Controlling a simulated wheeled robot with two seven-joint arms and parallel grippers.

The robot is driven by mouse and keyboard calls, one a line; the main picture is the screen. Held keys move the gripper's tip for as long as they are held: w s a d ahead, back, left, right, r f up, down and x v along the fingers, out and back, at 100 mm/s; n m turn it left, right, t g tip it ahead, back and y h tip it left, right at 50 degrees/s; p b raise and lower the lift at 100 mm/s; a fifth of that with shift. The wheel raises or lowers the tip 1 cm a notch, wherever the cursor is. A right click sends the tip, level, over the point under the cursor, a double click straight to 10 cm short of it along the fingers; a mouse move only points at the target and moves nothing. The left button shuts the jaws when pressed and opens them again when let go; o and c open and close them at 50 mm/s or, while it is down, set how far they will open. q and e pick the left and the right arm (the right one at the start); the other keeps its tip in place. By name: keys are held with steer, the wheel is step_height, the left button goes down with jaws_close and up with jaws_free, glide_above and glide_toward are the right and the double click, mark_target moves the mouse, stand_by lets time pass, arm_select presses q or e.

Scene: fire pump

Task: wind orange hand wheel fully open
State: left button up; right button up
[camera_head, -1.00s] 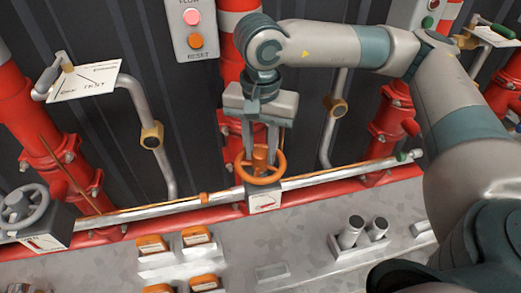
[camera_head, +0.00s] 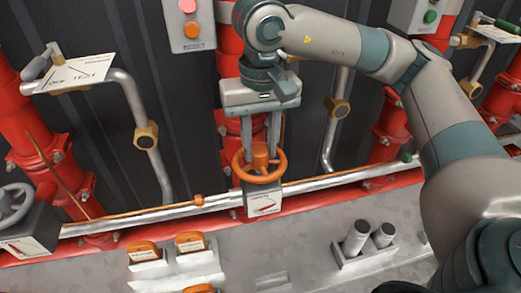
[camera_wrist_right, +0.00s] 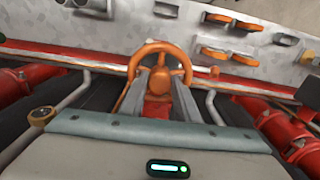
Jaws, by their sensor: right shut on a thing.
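The orange hand wheel (camera_head: 259,167) sits on a white box with a dial (camera_head: 263,203) on the pipe, in the middle of the head view. It also shows in the right wrist view (camera_wrist_right: 160,64). My right gripper (camera_head: 260,150) points down from above, with its two fingers straddling the wheel's orange hub. It is shut on the hub. The wheel's rim stands around the fingertips. The exact contact is partly hidden by the fingers. My left gripper is not in view.
A grey hand wheel (camera_head: 12,204) is at the far left. Orange blocks (camera_head: 142,250) sit in white holders on the grey bench. Grey cylinders (camera_head: 357,236) stand in a holder to the right. Red pipes (camera_head: 42,150) and a button panel (camera_head: 188,25) are behind.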

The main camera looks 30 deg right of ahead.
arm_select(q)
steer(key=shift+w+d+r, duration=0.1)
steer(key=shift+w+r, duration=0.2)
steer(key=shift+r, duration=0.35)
arm_select(e)
steer(key=shift+s+f+n, duration=0.25)
steer(key=shift+n, duration=0.15)
